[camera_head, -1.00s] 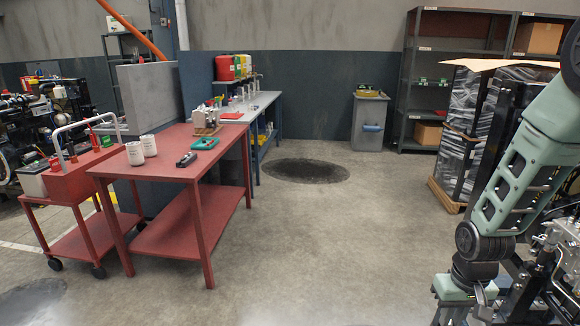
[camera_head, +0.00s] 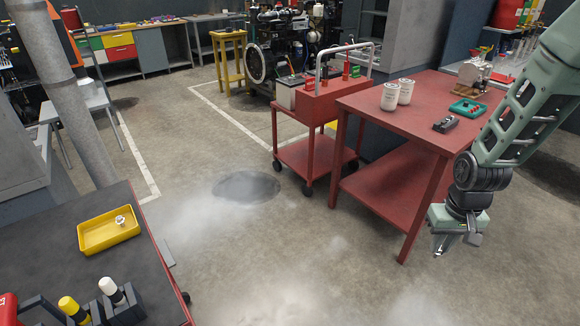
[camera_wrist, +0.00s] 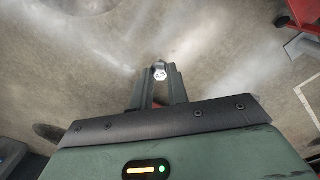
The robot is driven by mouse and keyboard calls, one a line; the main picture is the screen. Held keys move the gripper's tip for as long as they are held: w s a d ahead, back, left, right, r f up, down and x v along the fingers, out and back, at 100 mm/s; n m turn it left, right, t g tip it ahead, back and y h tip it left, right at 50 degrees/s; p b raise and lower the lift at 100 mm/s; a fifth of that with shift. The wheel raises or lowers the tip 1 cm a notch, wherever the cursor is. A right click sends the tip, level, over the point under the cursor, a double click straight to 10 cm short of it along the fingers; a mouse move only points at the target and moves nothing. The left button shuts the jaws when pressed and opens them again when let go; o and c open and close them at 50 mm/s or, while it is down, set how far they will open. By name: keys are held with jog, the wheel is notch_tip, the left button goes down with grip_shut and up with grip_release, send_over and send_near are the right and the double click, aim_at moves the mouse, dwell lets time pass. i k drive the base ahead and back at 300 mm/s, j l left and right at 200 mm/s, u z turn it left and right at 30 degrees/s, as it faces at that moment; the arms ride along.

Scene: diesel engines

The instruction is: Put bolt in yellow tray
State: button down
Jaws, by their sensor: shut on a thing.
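The yellow tray (camera_head: 97,237) lies on a dark-topped bench at the lower left of the head view. A small pale metallic piece (camera_head: 120,220) lies in its right part. My gripper (camera_head: 442,247) is at the right of the head view, in front of the red table and far from the tray. In the wrist view my gripper is shut on a bolt (camera_wrist: 160,74), whose hexagonal head shows between the fingertips. The bolt is held over bare floor. The rest of the bolt is hidden.
The dark bench (camera_head: 147,262) also carries tools with yellow and white caps (camera_head: 112,288). Open concrete floor lies between bench and table.

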aim_at(99, 237)
jog(key=i+u, duration=0.25)
jog(key=u, duration=0.2)
jog(key=i+l+u, duration=0.2)
jog(key=u, duration=0.25)
jog(key=i+l+u, duration=0.25)
jog(key=u, duration=0.2)
jog(key=i+l+u, duration=0.25)
jog(key=u, duration=0.2)
jog(key=i+l+u, duration=0.1)
jog(key=l+u, duration=0.35)
jog(key=i+l+u, duration=0.1)
jog(key=l+u, duration=0.8)
jog(key=i+u, duration=0.1)
jog(key=i, duration=0.25)
